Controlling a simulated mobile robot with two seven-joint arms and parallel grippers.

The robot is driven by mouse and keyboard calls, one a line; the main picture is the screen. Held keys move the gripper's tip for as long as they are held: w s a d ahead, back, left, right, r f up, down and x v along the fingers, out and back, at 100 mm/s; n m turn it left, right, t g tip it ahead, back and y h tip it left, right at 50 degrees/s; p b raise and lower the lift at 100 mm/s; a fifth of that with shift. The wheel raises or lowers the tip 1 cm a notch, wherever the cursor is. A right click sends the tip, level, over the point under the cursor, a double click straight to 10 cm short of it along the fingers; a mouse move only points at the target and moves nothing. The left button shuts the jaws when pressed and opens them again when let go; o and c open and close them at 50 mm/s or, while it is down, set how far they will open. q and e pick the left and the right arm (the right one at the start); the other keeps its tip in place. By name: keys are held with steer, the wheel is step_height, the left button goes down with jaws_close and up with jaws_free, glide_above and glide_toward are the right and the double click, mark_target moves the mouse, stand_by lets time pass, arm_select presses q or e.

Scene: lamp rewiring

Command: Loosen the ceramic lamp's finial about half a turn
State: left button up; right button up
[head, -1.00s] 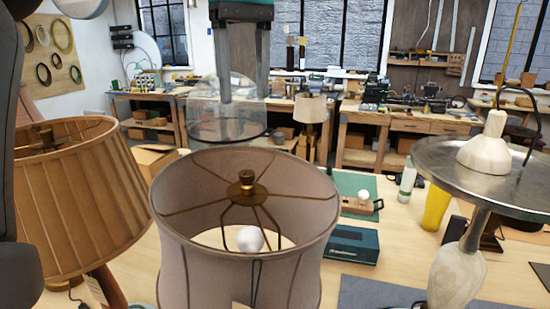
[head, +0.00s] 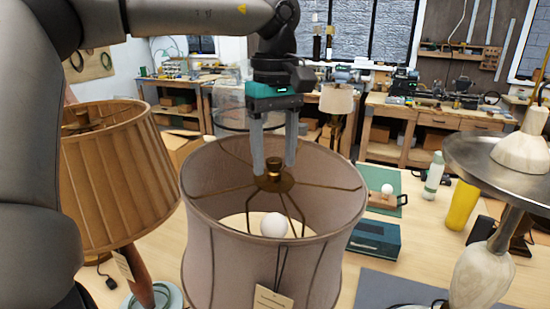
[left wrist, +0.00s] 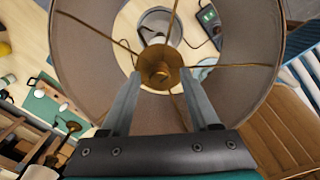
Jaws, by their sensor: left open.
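The brass finial (head: 274,166) stands upright at the hub of the thin spokes inside the middle lamp's grey-beige shade (head: 222,240). A white bulb (head: 274,225) shows below the spokes; the lamp's body is hidden by the shade in the head view. My left gripper (head: 274,170) points down into the shade, open, one finger on each side of the finial. In the left wrist view the finial (left wrist: 160,72) lies between the fingertips of the left gripper (left wrist: 160,78), with a gap on both sides. My right gripper is not in view.
A pleated tan lamp (head: 115,180) stands close at left. A metal-shaded lamp (head: 500,165) with a pale marbled body stands at right. A paper tag (head: 272,300) hangs at the shade's front.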

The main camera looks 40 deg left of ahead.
arm_select(q)
steer(key=shift+f, duration=0.6)
jaws_close()
